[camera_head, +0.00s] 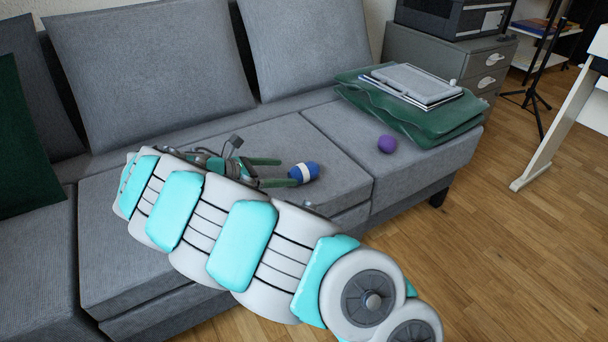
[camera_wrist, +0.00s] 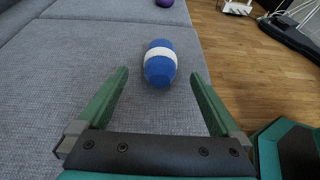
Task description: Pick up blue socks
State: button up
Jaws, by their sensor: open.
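The blue socks (camera_head: 305,173) are a rolled blue bundle with a white band around the middle. They lie on the seat of the grey sofa (camera_head: 300,140). In the wrist view the blue socks (camera_wrist: 160,66) lie ahead of my gripper (camera_wrist: 160,88), roughly centred between the lines of its two green fingers. My gripper (camera_head: 284,172) is open and empty, with its fingertips close to the bundle in the head view. I cannot tell whether either finger touches the socks.
A purple ball-like item (camera_head: 387,144) lies on the seat to the right. A folded green blanket (camera_head: 424,118) with a grey flat item (camera_head: 416,82) on top is at the sofa's right end. A grey cabinet (camera_head: 440,52) stands behind.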

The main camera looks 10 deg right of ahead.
aim_at(300, 174)
jog(key=shift+x, duration=0.95)
jog(key=x, duration=0.2)
jog(key=b+x, duration=0.1)
jog(key=x, duration=0.1)
jog(key=shift+s+a+f, duration=0.1)
jog(key=shift+f, duration=0.25)
jog(key=shift+d+f, duration=0.2)
jog(key=shift+d, duration=0.25)
jog(key=c, duration=1.4)
jog(key=shift+r, duration=0.1)
